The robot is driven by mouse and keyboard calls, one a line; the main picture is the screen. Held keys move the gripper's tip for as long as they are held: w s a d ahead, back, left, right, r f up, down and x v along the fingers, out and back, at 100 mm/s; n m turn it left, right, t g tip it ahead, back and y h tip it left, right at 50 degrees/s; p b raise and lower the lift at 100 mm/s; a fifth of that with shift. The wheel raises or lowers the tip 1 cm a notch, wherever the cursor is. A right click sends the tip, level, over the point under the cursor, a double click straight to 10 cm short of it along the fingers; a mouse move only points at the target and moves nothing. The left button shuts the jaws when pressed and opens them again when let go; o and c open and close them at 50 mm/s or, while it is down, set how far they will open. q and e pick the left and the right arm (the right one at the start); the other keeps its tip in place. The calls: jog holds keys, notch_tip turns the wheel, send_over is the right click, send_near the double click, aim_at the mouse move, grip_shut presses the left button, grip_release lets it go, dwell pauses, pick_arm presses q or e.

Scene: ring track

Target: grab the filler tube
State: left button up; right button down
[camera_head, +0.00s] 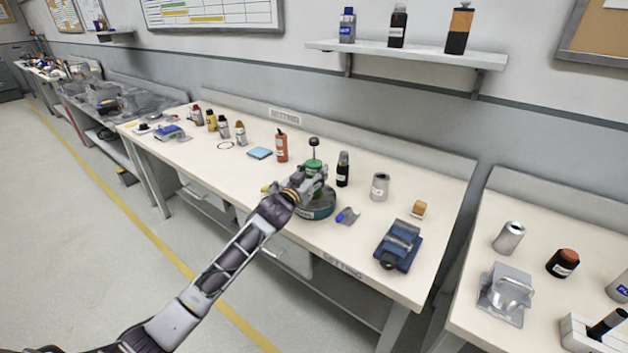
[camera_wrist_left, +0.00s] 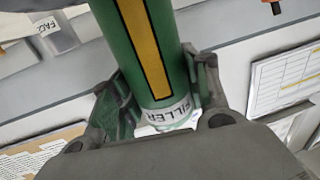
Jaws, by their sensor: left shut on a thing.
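The filler tube (camera_wrist_left: 147,50) is a green cylinder with a yellow stripe and a white end band lettered FILLER. In the wrist view it lies between the two fingers of my left gripper (camera_wrist_left: 160,95), which is shut on it. In the head view my left gripper (camera_head: 316,172) is over the setting bench at a round dark green base (camera_head: 318,208). A bit of green (camera_head: 313,164) shows behind the fingers there, with a thin rod and black knob above. Most of the tube is hidden by the gripper in that view. My right gripper is not in view.
On the bench (camera_head: 340,251), a red bottle (camera_head: 281,147) stands left of the gripper, and a black bottle (camera_head: 343,169) and grey can (camera_head: 379,186) stand right. A blue vise-like tool (camera_head: 399,246) sits near the right end. A wall shelf (camera_head: 407,53) holds several bottles.

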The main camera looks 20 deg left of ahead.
aim_at(311, 146)
pick_arm(q)
jog(key=c, duration=0.4)
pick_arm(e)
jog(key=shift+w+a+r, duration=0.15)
pick_arm(q)
jog(key=shift+r, duration=0.1)
